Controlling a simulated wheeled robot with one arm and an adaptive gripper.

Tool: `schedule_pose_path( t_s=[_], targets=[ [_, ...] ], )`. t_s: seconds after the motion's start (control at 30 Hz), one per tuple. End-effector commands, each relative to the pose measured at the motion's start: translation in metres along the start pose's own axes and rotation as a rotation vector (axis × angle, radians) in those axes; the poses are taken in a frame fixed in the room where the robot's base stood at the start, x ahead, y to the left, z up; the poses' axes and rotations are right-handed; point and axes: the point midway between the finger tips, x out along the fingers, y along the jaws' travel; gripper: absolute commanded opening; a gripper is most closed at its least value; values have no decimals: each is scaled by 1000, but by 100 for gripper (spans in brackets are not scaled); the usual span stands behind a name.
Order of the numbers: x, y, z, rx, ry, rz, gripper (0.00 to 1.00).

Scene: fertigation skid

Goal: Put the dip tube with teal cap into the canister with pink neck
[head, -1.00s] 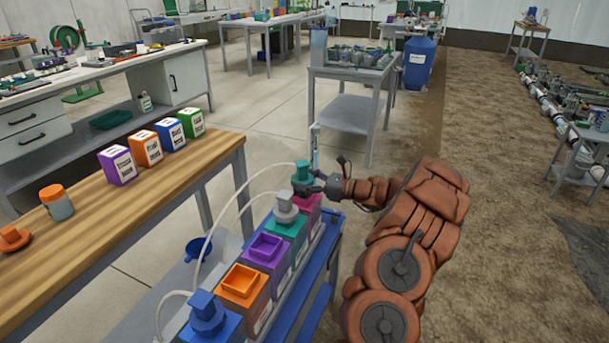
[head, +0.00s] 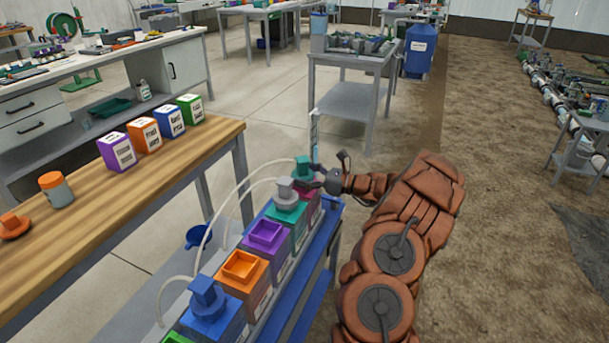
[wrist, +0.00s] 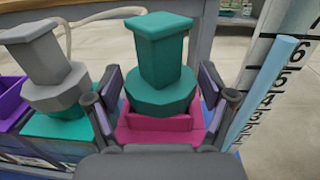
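The teal cap (head: 303,167) of the dip tube stands upright at the neck of the pink-necked canister (head: 310,203), at the far end of the canister row. In the wrist view, the teal cap (wrist: 160,75) sits low over the pink neck (wrist: 160,124), looking seated in it. The tube below the cap is hidden. My gripper (head: 318,180) is at the cap from the right. In the wrist view, the fingers of my gripper (wrist: 160,95) stand on either side of the cap's wide lower part, with small gaps showing.
A grey cap (wrist: 48,75) on the neighbouring canister stands close on the left. A blue rod and a marked scale (wrist: 275,75) stand close on the right. Purple (head: 266,234), orange (head: 241,267) and blue-capped (head: 207,300) canisters continue the row. Pale hoses arch beside it.

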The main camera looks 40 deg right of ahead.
Motion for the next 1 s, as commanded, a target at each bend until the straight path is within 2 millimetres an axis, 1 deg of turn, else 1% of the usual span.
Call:
schedule_pose_path(
  t_s=[0.03, 0.1, 0.13, 0.43, 0.57, 0.67, 1.0],
  targets=[
    [0, 0, 0, 0, 0, 0, 91],
    [0, 0, 0, 0, 0, 0, 98],
    [0, 0, 0, 0, 0, 0, 99],
    [0, 0, 0, 0, 0, 0, 99],
    [-7, -1, 0, 0, 0, -2, 99],
    [-20, -1, 0, 0, 0, -4, 99],
    [-83, -1, 0, 1, 0, -3, 99]
  ],
)
